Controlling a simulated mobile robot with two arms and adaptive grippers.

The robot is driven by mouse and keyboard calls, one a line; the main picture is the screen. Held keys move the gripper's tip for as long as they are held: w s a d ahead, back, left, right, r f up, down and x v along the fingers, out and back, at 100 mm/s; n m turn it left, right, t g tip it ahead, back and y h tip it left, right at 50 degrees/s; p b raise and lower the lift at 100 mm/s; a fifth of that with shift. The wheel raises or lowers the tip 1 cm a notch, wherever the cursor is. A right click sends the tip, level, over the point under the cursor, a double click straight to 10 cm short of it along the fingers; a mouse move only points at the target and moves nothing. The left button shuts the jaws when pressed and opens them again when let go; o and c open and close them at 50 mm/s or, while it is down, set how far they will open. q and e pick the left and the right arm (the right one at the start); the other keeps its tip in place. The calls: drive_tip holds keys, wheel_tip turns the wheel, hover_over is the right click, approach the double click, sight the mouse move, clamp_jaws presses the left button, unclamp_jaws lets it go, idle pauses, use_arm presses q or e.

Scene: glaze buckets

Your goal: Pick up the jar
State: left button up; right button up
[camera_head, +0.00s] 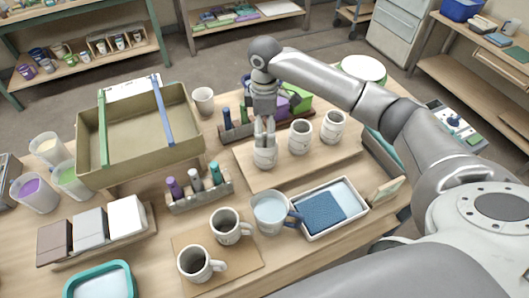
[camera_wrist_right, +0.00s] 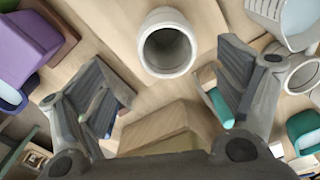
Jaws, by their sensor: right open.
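Three pale grey-white jars stand upright in a row on a wooden board (camera_head: 325,165): a left jar (camera_head: 265,158), a middle jar (camera_head: 300,138) and a right jar (camera_head: 333,127). My right gripper (camera_head: 265,140) points down directly above the left jar, its fingers overlapping the jar's top in the head view. In the right wrist view, a jar (camera_wrist_right: 167,20) shows its round open mouth at top centre, beyond the gap between the spread fingers of my right gripper (camera_wrist_right: 170,100). The fingers are open and hold nothing. My left gripper is out of view.
A tan tray (camera_head: 135,160) with green and blue bars stands at left. A bottle rack (camera_head: 200,195) is left of the board. Mugs (camera_head: 225,226), a blue-handled pitcher (camera_head: 270,212) and a white tray (camera_head: 345,222) stand in front. A white cup (camera_head: 204,101) stands behind.

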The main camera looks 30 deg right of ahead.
sight(266, 152)
wheel_tip(266, 152, down, 3)
drive_tip(key=shift+s+r, duration=0.1)
drive_tip(key=shift+r, duration=0.1)
drive_tip(key=f, duration=0.1)
drive_tip(key=f+p, duration=0.1)
drive_tip(key=f, duration=0.1)
drive_tip(key=f+p, duration=0.1)
drive_tip(key=shift+s+f, duration=0.15)
drive_tip(key=shift+s, duration=0.25)
drive_tip(key=shift+f, duration=0.5)
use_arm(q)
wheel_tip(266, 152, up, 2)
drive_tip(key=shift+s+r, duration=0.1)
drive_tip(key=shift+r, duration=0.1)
use_arm(e)
drive_tip(key=c, duration=1.3)
drive_tip(key=shift+r, duration=0.1)
